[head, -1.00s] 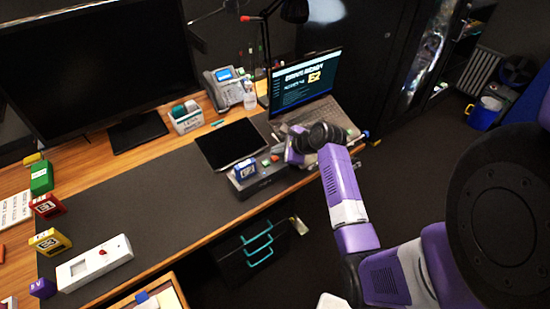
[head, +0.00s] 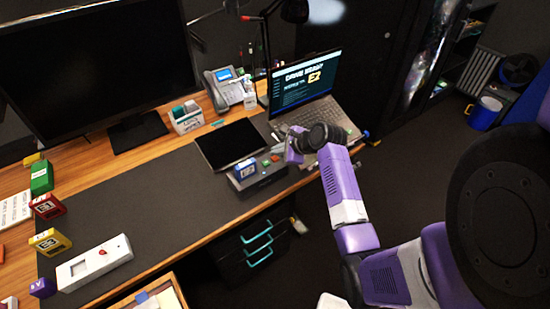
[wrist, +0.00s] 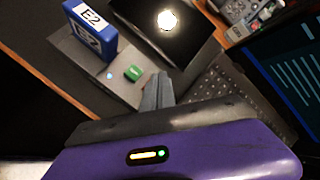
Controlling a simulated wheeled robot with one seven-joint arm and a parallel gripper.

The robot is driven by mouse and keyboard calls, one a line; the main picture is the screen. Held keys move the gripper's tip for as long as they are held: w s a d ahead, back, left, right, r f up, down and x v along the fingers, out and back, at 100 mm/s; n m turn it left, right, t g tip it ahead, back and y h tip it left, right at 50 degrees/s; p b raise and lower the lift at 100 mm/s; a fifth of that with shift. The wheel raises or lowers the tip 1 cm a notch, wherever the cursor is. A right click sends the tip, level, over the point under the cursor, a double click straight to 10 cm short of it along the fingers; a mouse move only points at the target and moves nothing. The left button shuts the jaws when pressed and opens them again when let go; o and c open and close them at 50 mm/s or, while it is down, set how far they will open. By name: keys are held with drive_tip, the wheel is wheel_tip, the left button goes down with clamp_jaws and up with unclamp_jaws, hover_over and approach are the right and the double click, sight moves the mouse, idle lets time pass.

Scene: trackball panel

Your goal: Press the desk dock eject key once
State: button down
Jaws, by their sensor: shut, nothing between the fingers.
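The grey desk dock (head: 262,184) sits near the desk's front edge, left of the laptop. A blue cartridge (head: 245,169) marked E2 stands upright in its left part, and it also shows in the wrist view (wrist: 91,32). In the wrist view I see the green key (wrist: 133,73) and a small blue light (wrist: 109,76); the red key is not visible there. My gripper (wrist: 158,88) is shut and empty, just right of the green key; contact cannot be told.
A black tablet-like pad (head: 228,143) lies behind the dock. Several coloured cartridges and a white panel (head: 95,263) are at the left. The dark mat between is clear.

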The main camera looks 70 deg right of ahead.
sight(277, 159)
drive_tip(key=shift+f, duration=0.4)
drive_tip(key=shift+f, duration=0.45)
idle(0.7)
drive_tip(key=shift+r, duration=0.15)
drive_tip(key=shift+r+p, duration=0.75)
drive_tip(key=shift+p, duration=0.45)
wheel_tip(277, 159, up, 5)
drive_tip(key=p, duration=0.5)
drive_tip(key=shift+p, duration=0.35)
